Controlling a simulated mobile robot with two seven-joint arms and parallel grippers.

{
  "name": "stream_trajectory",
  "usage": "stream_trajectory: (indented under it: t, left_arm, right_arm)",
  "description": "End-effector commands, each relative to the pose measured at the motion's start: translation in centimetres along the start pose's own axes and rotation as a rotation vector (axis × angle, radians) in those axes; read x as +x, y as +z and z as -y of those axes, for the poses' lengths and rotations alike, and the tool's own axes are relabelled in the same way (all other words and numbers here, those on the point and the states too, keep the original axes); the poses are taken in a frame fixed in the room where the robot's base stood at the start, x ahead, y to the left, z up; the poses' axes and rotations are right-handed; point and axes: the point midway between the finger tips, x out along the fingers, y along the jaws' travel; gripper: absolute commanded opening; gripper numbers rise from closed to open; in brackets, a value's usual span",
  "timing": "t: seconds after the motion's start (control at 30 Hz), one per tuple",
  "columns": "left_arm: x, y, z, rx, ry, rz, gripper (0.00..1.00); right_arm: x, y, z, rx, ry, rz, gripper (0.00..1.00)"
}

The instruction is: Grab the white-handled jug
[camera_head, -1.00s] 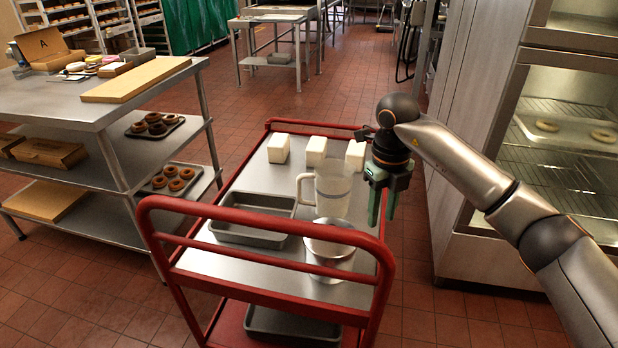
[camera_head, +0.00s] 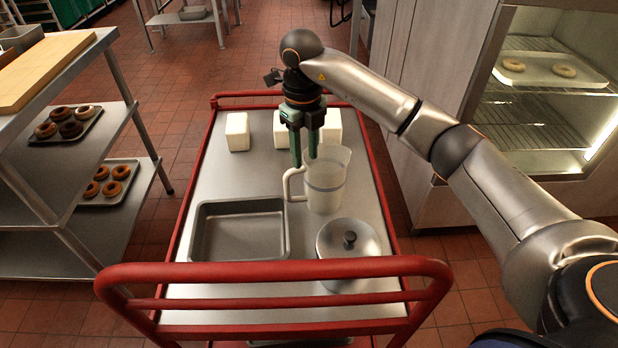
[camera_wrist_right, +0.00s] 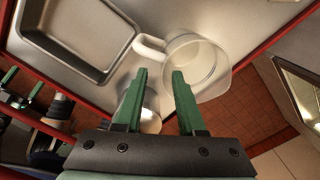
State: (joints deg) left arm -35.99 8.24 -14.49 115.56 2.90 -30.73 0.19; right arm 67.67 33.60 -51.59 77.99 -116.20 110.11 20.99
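The clear jug (camera_head: 326,185) with a white handle stands upright on the cart's right half, its handle facing left. It also shows in the right wrist view (camera_wrist_right: 209,72), just beyond the fingers. My right gripper (camera_head: 304,163) is open and empty, its fingers pointing down close to the jug's back-left rim in the head view. Its green fingertips are apart in the wrist view (camera_wrist_right: 159,73), with nothing between them; I cannot tell their exact height. My left gripper (camera_wrist_right: 21,88) is outside the head view but shows at the wrist view's left edge, green fingers apart.
A lidded metal pot (camera_head: 349,272) stands in front of the jug. A grey tray (camera_head: 284,228) lies left of it. White blocks, including one (camera_head: 237,132), stand behind. The red rail (camera_head: 270,271) crosses the cart's near end. The cart's front-left and left strips are bare.

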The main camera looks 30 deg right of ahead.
Motion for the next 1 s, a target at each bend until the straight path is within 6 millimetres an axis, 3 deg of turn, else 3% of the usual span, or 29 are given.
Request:
stream_trajectory:
  t: [0.1, 0.3, 0.47, 0.8, 1.0]
  left_arm:
    - [0.1, 0.5, -0.1, -0.001, 0.001, 0.006, 1.00]
    - [0.1, 1.0, -0.1, -0.003, 0.002, 0.013, 1.00]
    - [0.1, 0.8, -0.1, -0.003, 0.002, 0.010, 1.00]
    - [0.3, 0.7, 0.0, -0.002, 0.000, 0.001, 1.00]
    - [0.3, 0.6, 0.1, -0.001, -0.002, -0.001, 1.00]
  right_arm:
    - [2.5, -0.1, 0.0, 0.001, 0.001, -0.005, 0.39]
    - [5.5, -0.1, 0.0, 0.000, 0.001, -0.002, 0.39]
    - [6.6, -0.1, 0.1, 0.000, 0.000, 0.000, 0.39]
    - [11.1, -0.7, 0.5, 0.001, 0.001, -0.001, 0.39]
    - [11.4, -0.6, 0.6, 0.001, 0.000, 0.001, 0.39]
